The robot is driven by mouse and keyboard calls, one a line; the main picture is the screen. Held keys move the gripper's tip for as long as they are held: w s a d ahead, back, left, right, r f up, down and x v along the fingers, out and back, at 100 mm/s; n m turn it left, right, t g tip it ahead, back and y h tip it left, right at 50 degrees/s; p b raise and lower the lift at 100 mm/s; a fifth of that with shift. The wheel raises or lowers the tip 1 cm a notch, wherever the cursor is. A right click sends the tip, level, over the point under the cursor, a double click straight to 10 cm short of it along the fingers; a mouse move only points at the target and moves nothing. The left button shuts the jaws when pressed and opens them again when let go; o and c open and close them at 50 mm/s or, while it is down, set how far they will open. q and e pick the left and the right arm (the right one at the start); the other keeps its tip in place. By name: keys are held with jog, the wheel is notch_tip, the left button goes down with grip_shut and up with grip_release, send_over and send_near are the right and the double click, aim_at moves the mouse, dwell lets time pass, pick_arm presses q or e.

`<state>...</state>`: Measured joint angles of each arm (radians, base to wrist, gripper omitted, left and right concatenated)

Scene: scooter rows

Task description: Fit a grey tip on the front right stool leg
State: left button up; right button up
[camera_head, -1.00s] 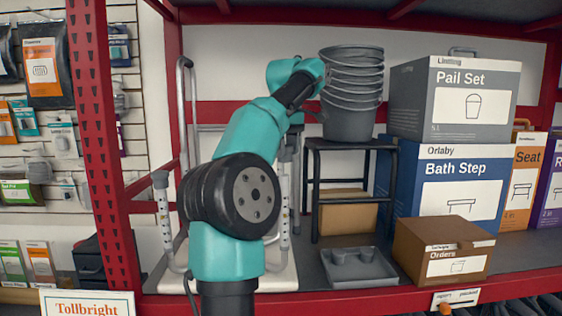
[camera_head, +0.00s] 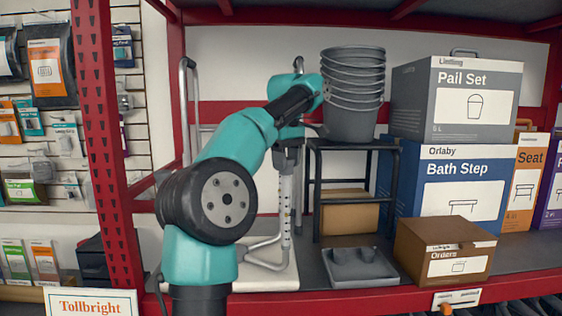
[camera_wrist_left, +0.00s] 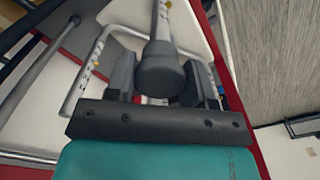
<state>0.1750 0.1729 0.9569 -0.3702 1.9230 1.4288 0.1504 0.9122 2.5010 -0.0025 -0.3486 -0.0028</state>
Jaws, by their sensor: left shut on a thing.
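A white stool frame stands upturned, its metal legs pointing up from a white seat (camera_head: 270,275). My left gripper (camera_head: 288,152) is over the upper end of the front right leg (camera_head: 286,200). In the left wrist view, my left gripper (camera_wrist_left: 162,88) is shut on a dark grey tip (camera_wrist_left: 160,72), a finger on either side. The tip is in line with the leg (camera_wrist_left: 163,20) and appears to meet its end; how deep it sits is hidden. A grey tray (camera_head: 378,279) on the shelf holds grey tips (camera_head: 342,255). My right gripper is not seen.
A black step stool (camera_head: 316,205) with stacked grey pails (camera_head: 352,120) stands close right of my gripper. An Orders carton (camera_head: 405,250) and large boxes are further right. A red upright (camera_head: 105,150) is at left.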

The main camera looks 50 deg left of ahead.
pick_arm(q)
jog(key=shift+f, duration=0.6)
jog(key=o, duration=1)
jog(key=shift+r, duration=0.15)
